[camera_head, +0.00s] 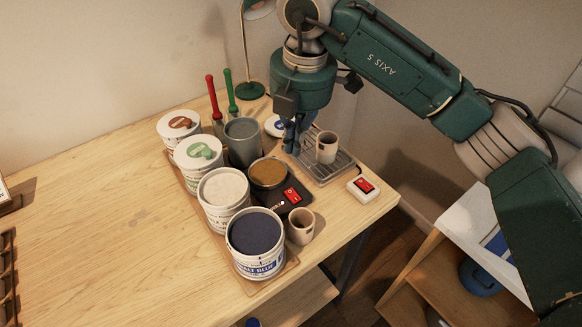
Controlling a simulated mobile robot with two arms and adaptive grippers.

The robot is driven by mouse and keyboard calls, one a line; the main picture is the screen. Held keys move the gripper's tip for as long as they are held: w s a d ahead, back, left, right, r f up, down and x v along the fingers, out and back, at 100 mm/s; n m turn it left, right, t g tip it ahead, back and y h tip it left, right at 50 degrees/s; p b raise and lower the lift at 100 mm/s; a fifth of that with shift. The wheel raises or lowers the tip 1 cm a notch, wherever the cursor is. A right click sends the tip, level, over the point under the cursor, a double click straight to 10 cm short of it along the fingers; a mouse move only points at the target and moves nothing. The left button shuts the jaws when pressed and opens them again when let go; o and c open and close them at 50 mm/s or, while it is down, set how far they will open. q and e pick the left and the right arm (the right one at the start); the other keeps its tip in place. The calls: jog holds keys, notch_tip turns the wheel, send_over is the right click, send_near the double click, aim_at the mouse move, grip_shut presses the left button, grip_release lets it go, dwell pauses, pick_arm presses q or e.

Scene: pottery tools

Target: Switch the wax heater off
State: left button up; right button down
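The wax heater (299,211) looks to be the black unit among the pots, holding a round pan of brown wax (268,172). A red rocker switch (291,195) sits on its right side; its position is too small to read. A separate white box with a red switch (364,186) lies at the table's right edge. My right gripper (291,146) points down behind the heater, near the left edge of a metal rack. It is apart from both switches, and its finger opening is unclear. My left gripper is out of view.
Several glaze tubs stand on a wooden board, including the blue one (258,248). A grey cup (243,141) stands behind the wax. One small cup (327,147) is on the rack (343,168), another (300,226) beside the heater.

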aim_at(290, 190)
jog(key=f+p, duration=0.1)
jog(key=f, duration=0.3)
jog(key=f+p, duration=0.2)
jog(key=f, duration=0.2)
jog(key=w+a+f+p, duration=0.1)
jog(key=f, duration=0.4)
jog(key=shift+w+f+p, duration=0.1)
jog(key=shift+p, duration=0.2)
jog(key=shift+f, duration=0.15)
jog(key=shift+w+f+b, duration=0.1)
jog(key=shift+f+b, duration=0.45)
jog(key=shift+b, duration=0.35)
jog(key=shift+r+p, duration=0.3)
jog(key=shift+s+d, duration=0.1)
jog(key=shift+s, duration=0.1)
jog(key=shift+s+d+r+p, duration=0.35)
jog(key=shift+s, duration=0.1)
